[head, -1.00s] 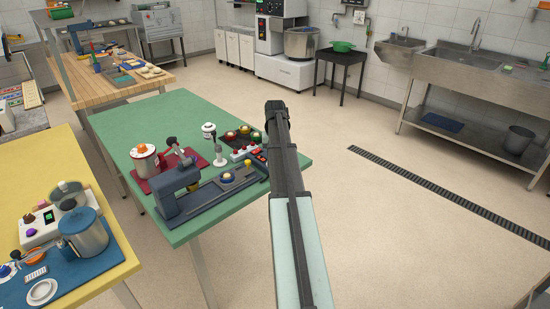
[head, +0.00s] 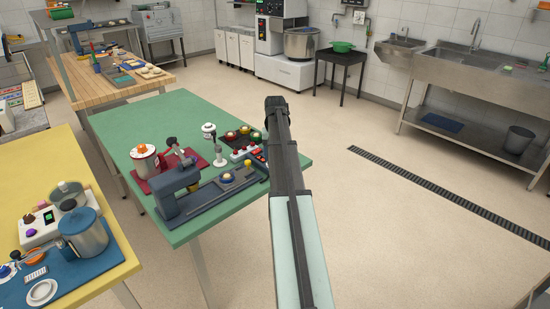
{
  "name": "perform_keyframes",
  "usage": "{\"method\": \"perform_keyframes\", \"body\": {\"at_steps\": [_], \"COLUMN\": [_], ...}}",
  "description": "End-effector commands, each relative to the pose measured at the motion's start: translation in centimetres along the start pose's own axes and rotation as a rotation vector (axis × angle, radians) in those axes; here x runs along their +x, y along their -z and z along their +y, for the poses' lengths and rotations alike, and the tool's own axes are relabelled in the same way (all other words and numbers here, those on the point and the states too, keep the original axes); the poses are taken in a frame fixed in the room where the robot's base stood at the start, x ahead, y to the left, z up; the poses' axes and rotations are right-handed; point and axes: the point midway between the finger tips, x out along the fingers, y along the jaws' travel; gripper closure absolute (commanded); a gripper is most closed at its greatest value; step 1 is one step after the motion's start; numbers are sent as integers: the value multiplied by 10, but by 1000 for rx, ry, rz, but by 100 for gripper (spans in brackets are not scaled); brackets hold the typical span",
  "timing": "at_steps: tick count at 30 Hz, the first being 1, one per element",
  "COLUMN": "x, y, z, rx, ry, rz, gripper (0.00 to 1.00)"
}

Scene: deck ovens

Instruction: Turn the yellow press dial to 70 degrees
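A small yellow knob (head: 248,164), which looks like the press dial, stands at the right end of the dark base of a blue-grey press (head: 178,194) on the green table. Its angle marks are too small to read. My gripper (head: 275,102) is at the far end of my raised arm, to the right of and above the dial in the picture, apart from it. I see the gripper from behind, and its fingers are hidden, so its opening does not show.
The green table (head: 165,115) also holds a red-and-white pot (head: 145,160), a white-topped stand (head: 210,133) and a panel with coloured domes (head: 244,134). A yellow table (head: 50,165) stands at left.

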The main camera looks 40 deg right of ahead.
Motion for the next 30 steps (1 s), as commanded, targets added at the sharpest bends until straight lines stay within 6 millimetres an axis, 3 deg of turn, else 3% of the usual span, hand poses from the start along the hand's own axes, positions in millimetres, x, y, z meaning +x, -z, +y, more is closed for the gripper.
{"method": "perform_keyframes", "body": {"at_steps": [15,22,30], "x": [-92,-115,-121], "y": [1,0,0], "z": [0,0,0], "rx": [0,0,0], "ry": [0,0,0], "rz": [2,1,0], "gripper": [39,39,39]}}
